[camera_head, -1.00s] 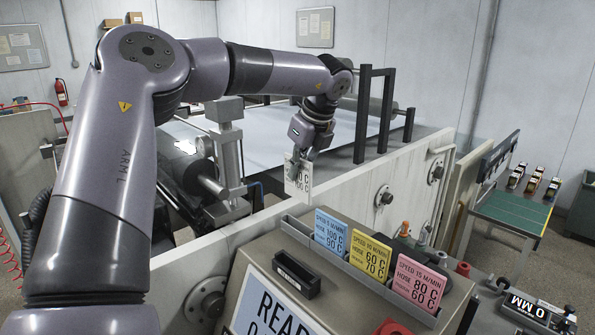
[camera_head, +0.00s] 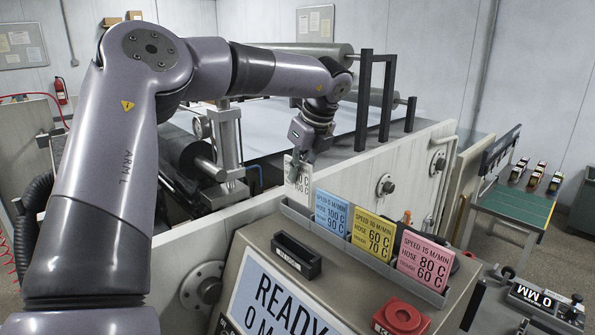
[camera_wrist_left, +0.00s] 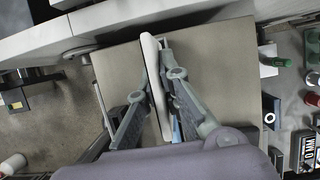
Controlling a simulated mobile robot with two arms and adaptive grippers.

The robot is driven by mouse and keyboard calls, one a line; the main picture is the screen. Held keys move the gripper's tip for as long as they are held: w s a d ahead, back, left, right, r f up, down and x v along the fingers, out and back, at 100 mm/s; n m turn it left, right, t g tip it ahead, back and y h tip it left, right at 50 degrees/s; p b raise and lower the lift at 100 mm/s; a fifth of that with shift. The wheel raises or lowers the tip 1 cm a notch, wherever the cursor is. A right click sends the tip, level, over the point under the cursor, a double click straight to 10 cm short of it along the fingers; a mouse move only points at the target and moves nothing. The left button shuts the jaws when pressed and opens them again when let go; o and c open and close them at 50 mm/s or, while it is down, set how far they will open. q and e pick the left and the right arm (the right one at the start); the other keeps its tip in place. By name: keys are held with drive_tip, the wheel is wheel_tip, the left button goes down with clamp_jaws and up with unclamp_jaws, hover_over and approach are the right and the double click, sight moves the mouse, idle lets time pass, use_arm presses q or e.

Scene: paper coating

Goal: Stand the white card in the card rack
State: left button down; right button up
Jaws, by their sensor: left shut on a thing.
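The white card (camera_head: 297,176), with black print, is upright in my left gripper (camera_head: 303,160). In the left wrist view the white card (camera_wrist_left: 155,85) shows nearly edge-on between the fingers of the left gripper (camera_wrist_left: 158,95), which is shut on it. The grey card rack (camera_head: 360,268) runs along the back of the console top. The white card is at the rack's left end, left of the blue card; its bottom edge meets the rack's rim in the picture, and I cannot tell if it is inside. My right gripper is out of view.
The rack holds a blue card (camera_head: 331,212), a yellow card (camera_head: 371,236) and a pink card (camera_head: 425,258). A small black holder (camera_head: 296,257) and a red button (camera_head: 401,316) are on the console. A pale machine wall (camera_head: 345,190) stands behind the rack.

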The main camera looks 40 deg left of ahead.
sight(294, 199)
use_arm(q)
drive_tip(key=shift+b, duration=0.6)
idle(1.0)
drive_tip(key=shift+f+b, duration=2.05)
drive_tip(key=shift+f, duration=0.25)
drive_tip(key=c, duration=1.7)
unclamp_jaws()
drive_tip(key=v, duration=1.2)
